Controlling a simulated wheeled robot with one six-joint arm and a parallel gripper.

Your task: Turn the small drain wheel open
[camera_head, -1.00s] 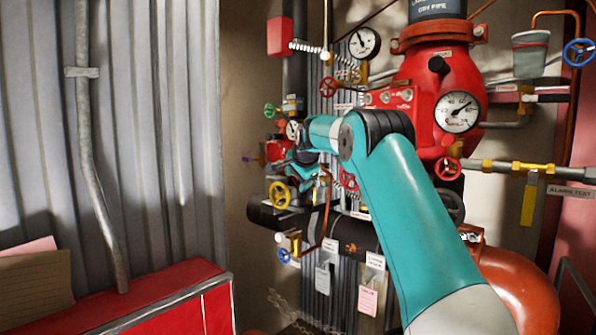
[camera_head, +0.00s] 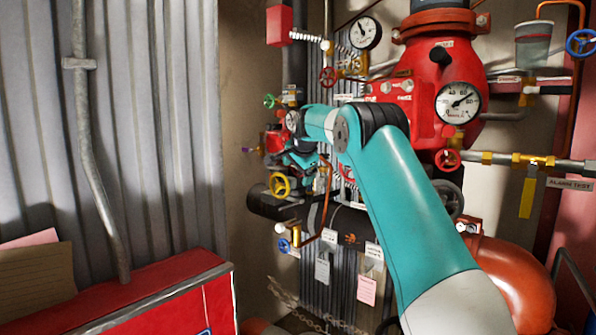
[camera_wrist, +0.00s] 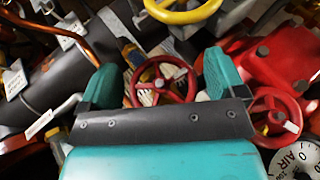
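In the wrist view a small red spoked wheel (camera_wrist: 162,82) lies between and just beyond the two teal fingers of my gripper (camera_wrist: 160,80). The fingers are spread, with a gap on each side of the wheel; its lower rim is partly hidden by the gripper body. I cannot tell from the frames which wheel is the drain wheel. In the head view my gripper (camera_head: 304,160) is small, among the valves left of the big red valve body, and the wheel at it is not clear.
A yellow wheel (camera_head: 279,185) and a blue wheel (camera_head: 284,245) sit close below my gripper. In the wrist view another red wheel (camera_wrist: 275,118) is close to the right finger, and a dark pipe (camera_wrist: 60,85) runs at the left. A red cabinet (camera_head: 150,285) stands at lower left.

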